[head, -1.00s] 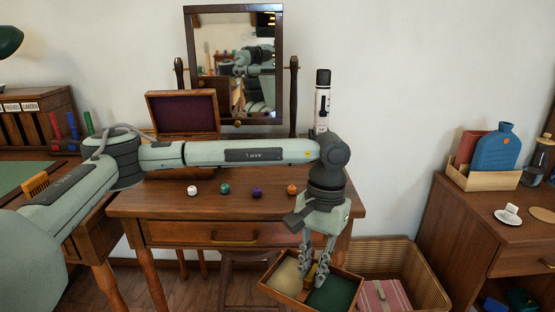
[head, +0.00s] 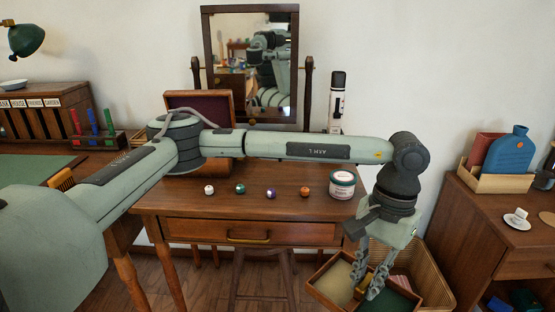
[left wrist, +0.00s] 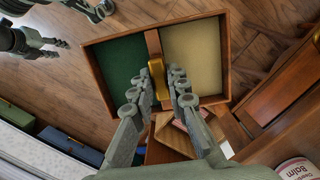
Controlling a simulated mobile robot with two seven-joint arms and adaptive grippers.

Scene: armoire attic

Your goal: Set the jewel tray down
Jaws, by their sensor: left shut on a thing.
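The jewel tray (head: 335,278) is a shallow wooden tray with a pale compartment and a green one. It also shows in the left wrist view (left wrist: 192,58), with a brass grip (left wrist: 157,80) on its divider. My left gripper (head: 369,285) is shut on this grip and holds the tray in the air, off the desk's front right corner. The tray's lower edge is cut off in the head view. My right gripper (left wrist: 84,27) shows only in the left wrist view, at the top left, with its fingers apart and empty.
The desk (head: 180,205) carries an open box (head: 198,104), several small balls and a balm jar (head: 342,186) at its right. A wicker basket (head: 432,262) stands on the floor behind the tray. The desk's front strip is clear.

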